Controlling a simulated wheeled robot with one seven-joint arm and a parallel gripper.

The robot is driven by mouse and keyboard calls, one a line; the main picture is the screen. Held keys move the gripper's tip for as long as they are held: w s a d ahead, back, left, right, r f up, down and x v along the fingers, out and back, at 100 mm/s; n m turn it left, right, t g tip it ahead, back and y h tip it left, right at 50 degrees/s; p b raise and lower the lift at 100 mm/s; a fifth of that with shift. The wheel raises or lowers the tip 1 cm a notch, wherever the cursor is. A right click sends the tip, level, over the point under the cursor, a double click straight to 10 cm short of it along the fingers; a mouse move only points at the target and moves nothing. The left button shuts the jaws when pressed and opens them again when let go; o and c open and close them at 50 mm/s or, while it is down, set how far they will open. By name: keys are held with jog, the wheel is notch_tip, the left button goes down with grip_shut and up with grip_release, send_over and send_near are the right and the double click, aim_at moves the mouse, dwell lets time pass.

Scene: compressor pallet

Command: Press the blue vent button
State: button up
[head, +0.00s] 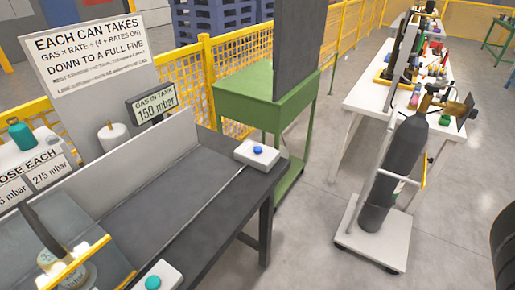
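A blue button (258,150) sits on top of a white box (243,158) at the far right end of the dark bench (190,190). Nothing touches the button or covers it in this view. A second, teal-blue button (153,283) sits on another white box (170,275) at the bottom edge, partly cut off. I see no label on either button that tells which is the vent. A display (153,102) reads "GAS IN TANK 150 mbar". My gripper is not in view.
A thin rod runs along the bench towards the far box. A low grey panel (130,160) backs the bench. A green cabinet (240,100) stands behind it. A gas cylinder (395,165) on a white trolley stands right, with clear floor between. A yellow-edged clear case is lower left.

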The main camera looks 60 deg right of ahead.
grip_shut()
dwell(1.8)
